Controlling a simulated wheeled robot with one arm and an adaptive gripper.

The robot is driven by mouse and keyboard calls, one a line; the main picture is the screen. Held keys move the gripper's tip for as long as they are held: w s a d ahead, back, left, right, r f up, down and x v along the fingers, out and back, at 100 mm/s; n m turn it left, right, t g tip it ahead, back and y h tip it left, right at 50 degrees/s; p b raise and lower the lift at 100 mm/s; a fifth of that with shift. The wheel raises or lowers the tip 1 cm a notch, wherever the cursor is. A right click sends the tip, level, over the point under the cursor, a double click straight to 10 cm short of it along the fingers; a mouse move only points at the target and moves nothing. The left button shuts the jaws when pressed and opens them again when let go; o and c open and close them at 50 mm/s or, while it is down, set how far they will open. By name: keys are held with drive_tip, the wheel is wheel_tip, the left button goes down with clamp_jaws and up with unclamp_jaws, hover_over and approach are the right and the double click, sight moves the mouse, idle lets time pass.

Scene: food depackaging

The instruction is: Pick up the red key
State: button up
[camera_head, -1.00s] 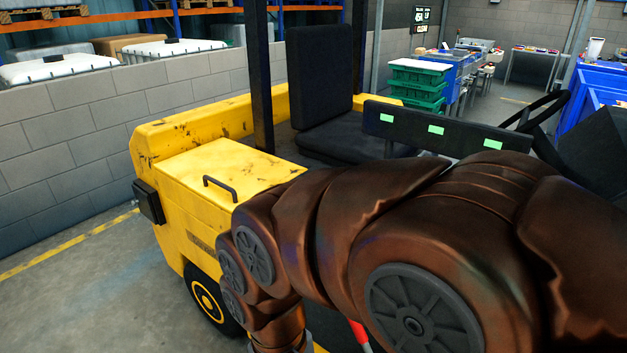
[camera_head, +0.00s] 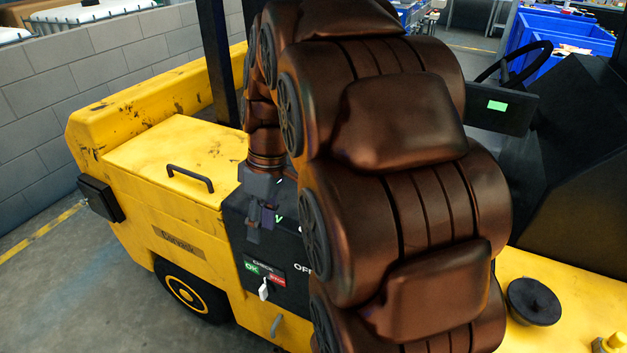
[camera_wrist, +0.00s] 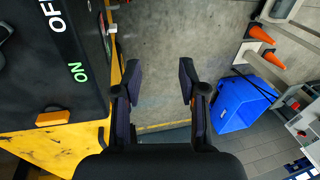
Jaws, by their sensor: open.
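I cannot make out a red key in either current view; my arm covers part of the forklift's dark side panel (camera_head: 240,230). My gripper (camera_head: 259,232) hangs in front of this panel in the head view. In the wrist view my gripper (camera_wrist: 160,78) is open, its fingers apart with only floor seen between them. The panel, marked OFF and ON, also shows at the left of the wrist view (camera_wrist: 30,85). A white switch (camera_head: 263,289) sits below small green and red labels, low on the panel.
The yellow forklift body (camera_head: 165,155) has a black handle (camera_head: 190,176) on top. An orange-yellow block (camera_wrist: 53,118) sits at the panel's edge. Beyond it on the floor are a blue crate (camera_wrist: 240,104) and orange cones (camera_wrist: 261,34). Grey floor between is clear.

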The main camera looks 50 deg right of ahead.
drive_tip(key=w+d+r+n+t, duration=0.1)
drive_tip(key=w+d+n+t, duration=0.15)
drive_tip(key=d, duration=0.95)
drive_tip(key=w+d+r+n+t, duration=0.1)
drive_tip(key=w+d+n, duration=0.2)
drive_tip(key=d, duration=0.9)
drive_tip(key=shift+y, duration=0.4)
drive_tip(key=shift+d+p+x, duration=0.15)
drive_tip(key=shift+p+x, duration=0.9)
drive_tip(key=shift+x, duration=0.9)
drive_tip(key=shift+d+p+x, duration=0.1)
drive_tip(key=shift+p+x, duration=0.9)
drive_tip(key=shift+x, duration=0.9)
drive_tip(key=shift+s+f, duration=0.1)
clamp_jaws()
